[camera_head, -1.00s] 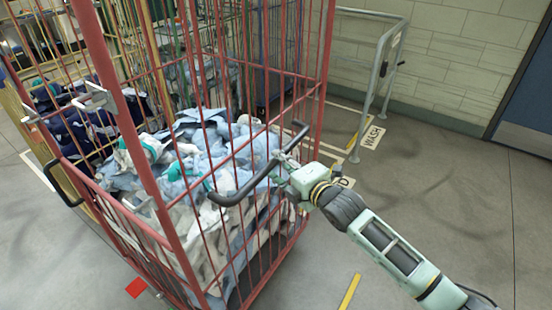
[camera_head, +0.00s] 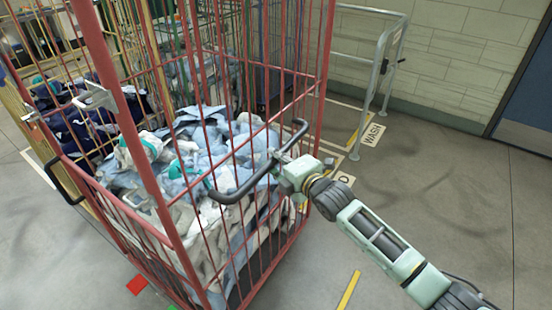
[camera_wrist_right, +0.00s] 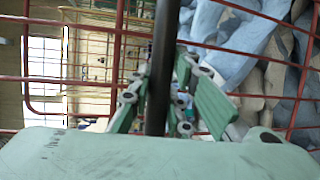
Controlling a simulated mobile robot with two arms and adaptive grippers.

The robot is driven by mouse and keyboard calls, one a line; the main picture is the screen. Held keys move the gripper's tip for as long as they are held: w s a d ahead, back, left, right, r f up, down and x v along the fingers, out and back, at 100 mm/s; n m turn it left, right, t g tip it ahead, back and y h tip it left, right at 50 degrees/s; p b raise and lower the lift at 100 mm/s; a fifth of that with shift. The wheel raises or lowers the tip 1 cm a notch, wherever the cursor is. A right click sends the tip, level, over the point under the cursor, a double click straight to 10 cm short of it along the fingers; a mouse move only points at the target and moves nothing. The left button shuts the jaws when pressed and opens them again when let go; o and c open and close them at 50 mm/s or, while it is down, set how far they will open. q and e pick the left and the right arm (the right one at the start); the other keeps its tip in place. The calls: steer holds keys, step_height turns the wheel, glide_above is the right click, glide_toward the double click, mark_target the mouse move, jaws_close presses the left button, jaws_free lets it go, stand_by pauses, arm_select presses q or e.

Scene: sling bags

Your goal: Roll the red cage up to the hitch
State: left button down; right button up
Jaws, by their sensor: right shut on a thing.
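The red cage (camera_head: 187,245) is a tall wire roll cage, filled with white and light blue laundry (camera_head: 215,150). It takes up the left and middle of the head view. A dark push handle (camera_head: 240,188) sticks out from its near side. My right gripper (camera_head: 283,168) is shut on this handle, near its far end. In the right wrist view the dark bar (camera_wrist_right: 163,70) runs between the fingers. The grey tubular rail frame (camera_head: 385,55) stands beyond the cage by the wall; I cannot tell whether the hitch is on it. My left gripper is not in view.
A yellowish cage with dark blue laundry (camera_head: 95,125) stands at the left, and green cages are behind. A floor label reads WASH (camera_head: 373,135). The floor at right is clear up to the wall and blue door (camera_head: 530,100).

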jaws_close()
steer(key=shift+w+a+r+b, duration=0.2)
steer(key=shift+w+a+b, duration=0.1)
steer(key=shift+b, duration=0.1)
steer(key=shift+w+a, duration=0.1)
steer(key=shift+a, duration=0.1)
steer(key=shift+o, duration=1.9)
jaws_free()
steer(key=o, duration=0.5)
steer(key=shift+w+a+f, duration=0.15)
steer(key=shift+f, duration=0.05)
steer(key=shift+c, duration=0.2)
steer(key=shift+s+d, duration=0.35)
steer(key=shift+s, duration=0.15)
steer(key=v, duration=1.1)
steer(key=shift+r, duration=0.15)
